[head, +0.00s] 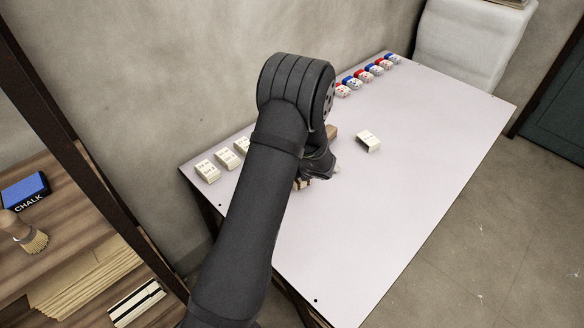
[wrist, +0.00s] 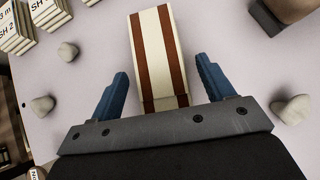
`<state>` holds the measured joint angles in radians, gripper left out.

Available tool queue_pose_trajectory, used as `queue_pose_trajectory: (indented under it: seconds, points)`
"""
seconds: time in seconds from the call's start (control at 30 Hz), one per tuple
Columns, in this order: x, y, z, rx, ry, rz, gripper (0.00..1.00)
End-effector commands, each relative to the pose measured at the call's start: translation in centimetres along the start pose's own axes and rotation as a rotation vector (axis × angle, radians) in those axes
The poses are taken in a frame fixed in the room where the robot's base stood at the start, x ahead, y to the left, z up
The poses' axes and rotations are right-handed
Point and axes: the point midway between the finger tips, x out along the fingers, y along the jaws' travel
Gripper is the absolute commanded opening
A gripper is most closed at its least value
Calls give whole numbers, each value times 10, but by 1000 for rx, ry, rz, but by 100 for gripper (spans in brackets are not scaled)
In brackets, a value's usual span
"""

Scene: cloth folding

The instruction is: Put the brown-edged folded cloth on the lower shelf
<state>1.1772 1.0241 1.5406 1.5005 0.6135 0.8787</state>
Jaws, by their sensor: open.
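A cream block-like folded cloth with two brown stripes (wrist: 153,50) lies on the table in the wrist view. My gripper (wrist: 162,70) is open, its two blue fingers apart on either side of the cloth's near end. I see no contact between the fingers and the cloth. In the head view my gripper (head: 320,168) is low over the table, mostly hidden by my arm. A brown patch (head: 332,131) shows just beyond it; I cannot tell if it is the same cloth.
The pale table (head: 400,200) is clear at right and front. Labelled white blocks (head: 206,170) stand at its left edge, another (head: 368,141) near the middle. Several red and blue items (head: 365,76) line the back. The shelf holds a chalk box (head: 24,191), brush (head: 30,238) and striped item (head: 137,303).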

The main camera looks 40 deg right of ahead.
Motion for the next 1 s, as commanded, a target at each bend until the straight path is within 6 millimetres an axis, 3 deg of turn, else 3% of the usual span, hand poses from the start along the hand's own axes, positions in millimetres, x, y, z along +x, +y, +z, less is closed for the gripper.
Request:
queue_pose_trajectory:
  seconds: [0.4, 0.6, 0.77, 0.8, 1.0]
  points:
    - [-95, -3, 0, -1, -2, -4, 74]
    - [-131, -2, -1, 0, -1, -3, 74]
    - [-148, -2, -1, 1, -1, -2, 74]
    - [-150, -2, -1, 1, -1, -1, 78]
    - [-154, -1, -1, 0, 0, 0, 78]
